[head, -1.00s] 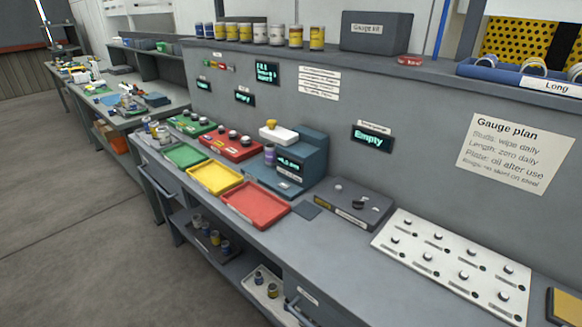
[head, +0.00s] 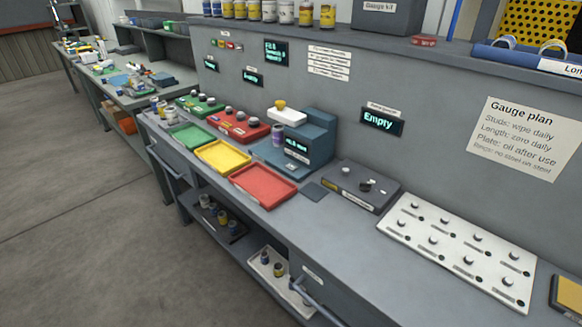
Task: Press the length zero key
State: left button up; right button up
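The teal length gauge (head: 310,140) stands on the bench behind the red tray, with a lit display (head: 297,146) on its front. A small light key or label shows low on its base (head: 277,168), too small to read, so I cannot tell whether it is the zero key. A purple-grey cylinder (head: 277,134) stands on the gauge's base. A white block with a yellow knob (head: 287,115) sits at its back left. Neither of my grippers is in view.
Green (head: 190,137), yellow (head: 223,155) and red (head: 263,186) trays line the bench front. A dark grey box with knobs (head: 360,187) and a white studded plate (head: 457,248) lie to the right. A "Gauge plan" sign (head: 517,138) hangs on the back panel.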

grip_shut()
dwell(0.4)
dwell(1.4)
